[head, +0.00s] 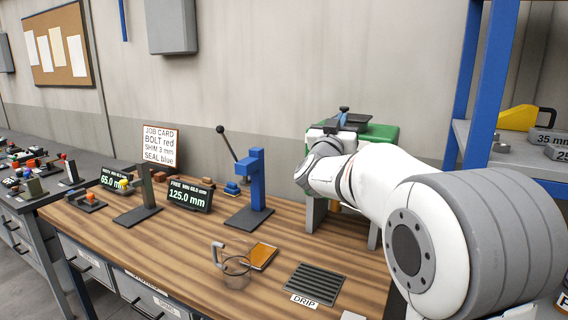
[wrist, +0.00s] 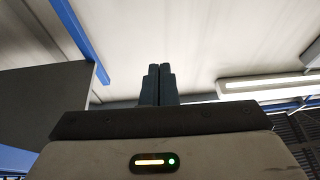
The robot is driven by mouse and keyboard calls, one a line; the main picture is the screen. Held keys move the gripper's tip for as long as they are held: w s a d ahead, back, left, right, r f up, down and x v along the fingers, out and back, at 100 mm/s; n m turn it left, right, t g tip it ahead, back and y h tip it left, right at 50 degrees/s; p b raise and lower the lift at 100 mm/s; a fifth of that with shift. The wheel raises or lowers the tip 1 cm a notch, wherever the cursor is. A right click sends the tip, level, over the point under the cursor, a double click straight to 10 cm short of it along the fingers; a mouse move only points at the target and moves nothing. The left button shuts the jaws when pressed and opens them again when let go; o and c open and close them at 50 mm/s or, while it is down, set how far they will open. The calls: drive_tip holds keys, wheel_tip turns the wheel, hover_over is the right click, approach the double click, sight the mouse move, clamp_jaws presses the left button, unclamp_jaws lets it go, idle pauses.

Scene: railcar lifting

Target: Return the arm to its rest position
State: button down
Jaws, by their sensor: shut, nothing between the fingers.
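My white arm reaches in from the right in the head view, over the right end of the wooden workbench (head: 180,245). My gripper (wrist: 157,68) shows in the wrist view with its two dark fingers together and nothing between them. The wrist view looks up at the ceiling and a light strip, so the gripper points upward. In the head view the dark gripper parts (head: 344,112) show above the wrist, in front of a green object (head: 384,134). The arm hides part of that green object and its stand.
On the bench are a blue press (head: 252,185) with a lever, a job card (head: 160,146), two displays, a glass mug (head: 236,268), an orange pad (head: 262,256) and a drip grate (head: 315,284). A blue-posted shelf (head: 484,85) stands close at right.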

drive_tip(key=s+a+f+n+g+y, duration=0.3)
drive_tip(key=s+f+n+g+y, duration=0.35)
drive_tip(key=s+f+y, duration=0.55)
drive_tip(key=s+d+f+g+h, duration=0.1)
drive_tip(key=s+f+g, duration=0.2)
drive_tip(key=s+f, duration=0.3)
drive_tip(key=s+d+f+m+g+h, duration=0.1)
drive_tip(key=s+f+g, duration=0.3)
drive_tip(key=s, duration=0.8)
drive_tip(key=s+d+f+m+g+h, duration=0.1)
drive_tip(key=s+d+f+g, duration=0.1)
drive_tip(key=s+f, duration=0.6)
drive_tip(key=shift+s+g, duration=0.6)
drive_tip(key=shift+g, duration=0.15)
